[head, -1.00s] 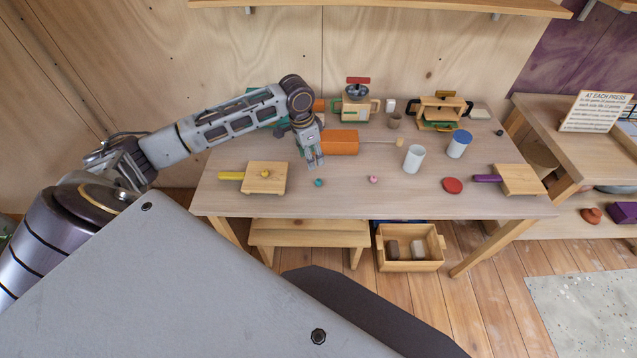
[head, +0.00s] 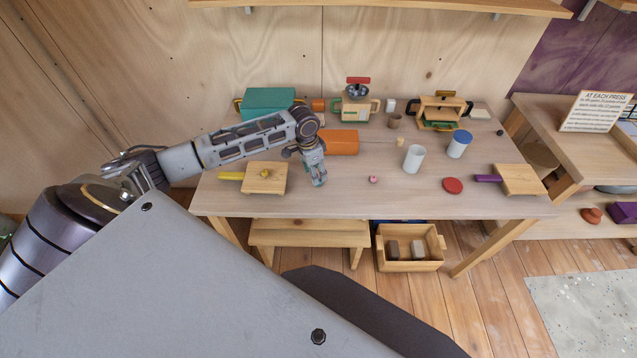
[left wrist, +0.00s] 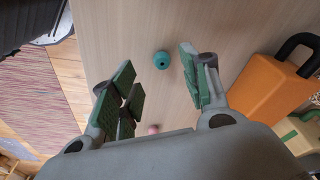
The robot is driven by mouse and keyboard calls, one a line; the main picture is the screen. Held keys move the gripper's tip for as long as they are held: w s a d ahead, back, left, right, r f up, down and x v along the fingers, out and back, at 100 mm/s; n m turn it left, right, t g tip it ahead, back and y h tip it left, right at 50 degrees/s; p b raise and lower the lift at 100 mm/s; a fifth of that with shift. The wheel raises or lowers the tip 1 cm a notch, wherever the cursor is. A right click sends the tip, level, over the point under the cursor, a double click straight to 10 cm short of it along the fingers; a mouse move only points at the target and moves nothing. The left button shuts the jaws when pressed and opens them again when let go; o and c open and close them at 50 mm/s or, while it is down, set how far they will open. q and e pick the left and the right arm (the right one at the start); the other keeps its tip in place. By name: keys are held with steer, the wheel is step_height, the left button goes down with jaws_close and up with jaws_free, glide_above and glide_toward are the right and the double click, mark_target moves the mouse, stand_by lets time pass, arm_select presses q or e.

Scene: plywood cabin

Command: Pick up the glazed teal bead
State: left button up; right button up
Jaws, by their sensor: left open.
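The glazed teal bead (left wrist: 162,60) is a small round ball with a dark hole, lying on the table top (left wrist: 120,30) in the left wrist view. My left gripper (left wrist: 158,85) is open and empty, its green-padded fingers on either side of the bead in that view, with the bead a little beyond the fingertips. My right gripper is not in view.
A pink bead (head: 373,180) lies to the right of my left gripper. A board with a yellow handle (head: 264,178) is to its left. An orange block (head: 341,142) stands behind it.

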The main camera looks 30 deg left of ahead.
arm_select(q)
steer(key=shift+f, duration=0.1)
steer(key=shift+w+d+f, duration=0.1)
steer(key=shift+w+f, duration=0.1)
steer(key=shift+f, duration=0.6)
steer(key=shift+w+d+f, duration=0.1)
steer(key=shift+w+f, duration=0.05)
steer(key=shift+f, duration=0.7)
steer(key=shift+w+d+f, duration=0.1)
steer(key=shift+w+f, duration=0.1)
steer(key=shift+f, duration=0.6)
steer(key=shift+c, duration=0.2)
steer(key=shift+a, duration=0.1)
steer(key=c, duration=0.8)
